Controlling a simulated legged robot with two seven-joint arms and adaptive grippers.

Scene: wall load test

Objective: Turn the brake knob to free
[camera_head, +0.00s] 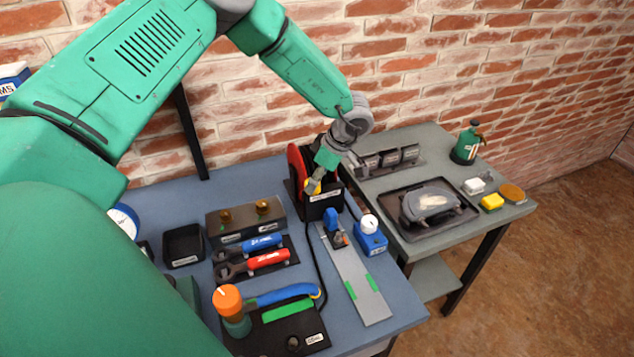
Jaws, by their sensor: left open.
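My left arm comes in from the left and reaches over the blue table. Its gripper (314,188) points down at a black housing (324,207) that holds a red reel (296,164). A small yellow part (311,186) shows right at the fingertips; it may be the brake knob, but the gripper hides most of it. The gripper is open, and I cannot tell whether its fingers touch the yellow part. The label on the housing front is too small to read. My right gripper is not in view.
A blue box with a white knob (369,224) stands right of the housing. A grey strip (356,280) with green pads lies in front. A grey side table (455,228) stands right.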

